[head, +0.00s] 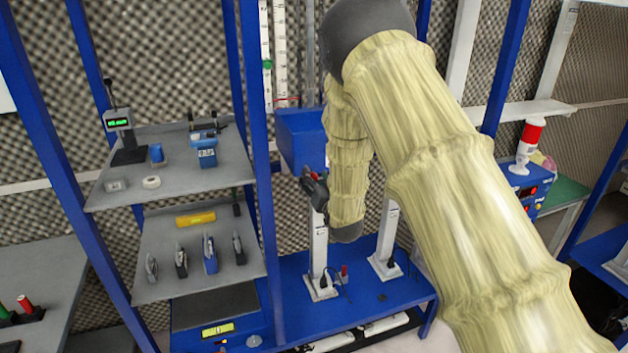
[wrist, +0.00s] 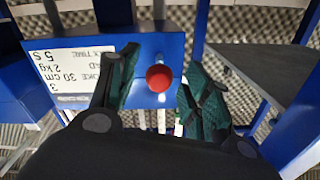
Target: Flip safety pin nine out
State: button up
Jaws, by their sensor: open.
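A red round knob (wrist: 159,78) shows nearly end-on in the wrist view, in front of a blue box. I cannot tell whether it is the safety pin, and no number nine is readable. My gripper (wrist: 162,65) is open, with one dark green finger left of the knob and one right of it. I see no clear contact. The box carries a white label (wrist: 78,72), upside down in the wrist view.
White posts (head: 319,250) stand on a blue bench (head: 355,305) below. A grey shelf (head: 115,197) with small tools is left of a blue upright (head: 258,120). A red-topped beacon (head: 528,145) stands at the right. A dark panel (wrist: 270,75) lies right of my gripper.

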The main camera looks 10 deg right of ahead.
jog(key=s+d, duration=0.1)
jog(key=s, duration=1)
jog(key=shift+d, duration=0.15)
